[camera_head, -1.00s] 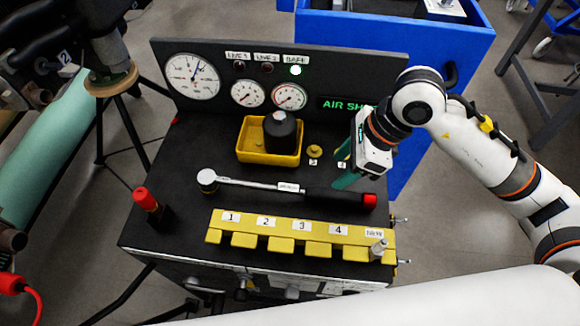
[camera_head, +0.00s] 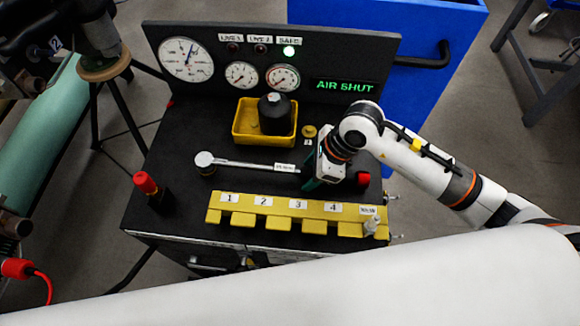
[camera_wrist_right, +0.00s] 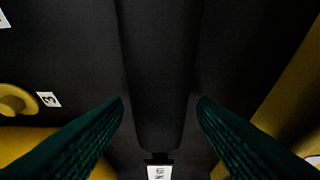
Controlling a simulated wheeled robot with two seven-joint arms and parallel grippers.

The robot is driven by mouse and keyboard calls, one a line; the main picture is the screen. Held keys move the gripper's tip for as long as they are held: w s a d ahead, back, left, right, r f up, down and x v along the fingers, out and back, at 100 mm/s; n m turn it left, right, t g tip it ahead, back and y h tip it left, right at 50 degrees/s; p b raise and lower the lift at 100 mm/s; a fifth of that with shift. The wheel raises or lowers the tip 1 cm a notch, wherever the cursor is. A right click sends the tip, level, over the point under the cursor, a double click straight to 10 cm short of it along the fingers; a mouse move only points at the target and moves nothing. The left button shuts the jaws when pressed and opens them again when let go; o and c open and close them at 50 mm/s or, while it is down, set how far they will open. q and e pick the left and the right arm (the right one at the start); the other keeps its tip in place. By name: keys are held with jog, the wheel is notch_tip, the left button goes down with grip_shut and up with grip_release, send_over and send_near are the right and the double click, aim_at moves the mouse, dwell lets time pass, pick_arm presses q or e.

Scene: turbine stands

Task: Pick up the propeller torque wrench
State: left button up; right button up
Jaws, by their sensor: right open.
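The torque wrench (camera_head: 240,164) lies flat on the black bench top, its round head to the left, a silver shaft with a white label, and a dark handle with a red end (camera_head: 362,180) to the right. My right gripper (camera_head: 311,183) is over the handle and hides part of it. In the right wrist view, the two green fingers of the gripper (camera_wrist_right: 160,103) are apart, with the black handle (camera_wrist_right: 157,75) running between them. A gap shows on both sides of the handle. My left gripper is not in view.
A yellow tray (camera_head: 238,137) holding a dark cylinder (camera_head: 276,113) stands behind the wrench. A yellow numbered rack (camera_head: 280,222) lies in front. A red-topped post (camera_head: 147,187) stands at left. The gauge panel (camera_head: 330,60), reading AIR SHUT, rises behind.

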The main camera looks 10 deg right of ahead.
jog(key=shift+f, duration=0.2)
grip_shut()
jog(key=shift+w+r, duration=0.1)
jog(key=shift+r, duration=0.05)
jog(key=shift+r, duration=0.1)
